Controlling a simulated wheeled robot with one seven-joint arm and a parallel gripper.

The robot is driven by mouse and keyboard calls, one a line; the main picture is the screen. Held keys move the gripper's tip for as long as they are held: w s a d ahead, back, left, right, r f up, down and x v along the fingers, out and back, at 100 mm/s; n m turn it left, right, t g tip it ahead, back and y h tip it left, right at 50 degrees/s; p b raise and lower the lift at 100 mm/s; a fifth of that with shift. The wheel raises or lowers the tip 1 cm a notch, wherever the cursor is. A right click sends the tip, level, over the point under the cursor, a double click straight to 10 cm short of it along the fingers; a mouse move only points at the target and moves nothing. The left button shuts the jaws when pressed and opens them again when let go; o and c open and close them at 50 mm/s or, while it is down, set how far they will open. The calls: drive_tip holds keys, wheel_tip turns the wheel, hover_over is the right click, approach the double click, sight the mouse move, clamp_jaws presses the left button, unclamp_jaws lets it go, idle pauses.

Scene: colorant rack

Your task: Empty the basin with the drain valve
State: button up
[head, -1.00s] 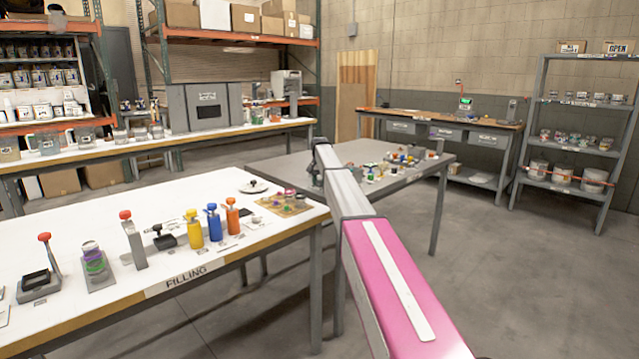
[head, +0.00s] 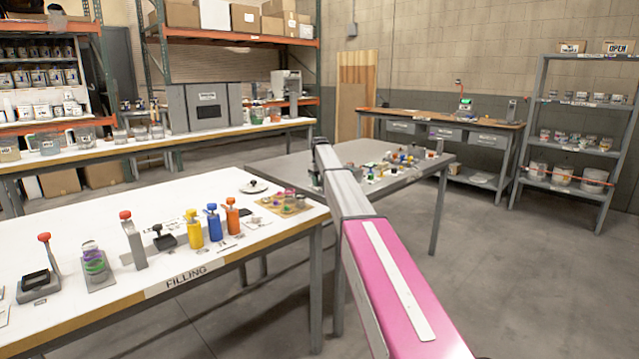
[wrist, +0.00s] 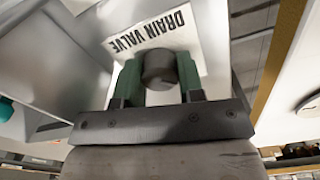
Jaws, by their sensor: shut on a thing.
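The wrist view shows my gripper (wrist: 159,82) with its two green-padded fingers closed around a dark round knob (wrist: 159,66). Directly beyond the knob is a white label (wrist: 152,30) reading "DRAIN VALVE". The label is on a pale grey surface (wrist: 75,45); I cannot tell whether this is the basin's wall. Inside the basin is not visible, so its contents cannot be seen. In the head view my arm reaches away over the grey table, and my gripper is hidden there.
A white table (head: 120,190) marked "FILLING" holds several coloured bottles and presses at left. A grey table (head: 290,172) with small containers lies behind my arm. A shelf unit (head: 545,115) stands at right. The floor (head: 520,270) at right is clear.

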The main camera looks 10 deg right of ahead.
sight(320, 181)
drive_tip(key=shift+n, duration=0.3)
idle(0.4)
drive_tip(key=o, duration=0.9)
drive_tip(key=shift+r, duration=0.1)
wheel_tip(320, 181, up, 11)
drive_tip(key=shift+f, duration=0.15)
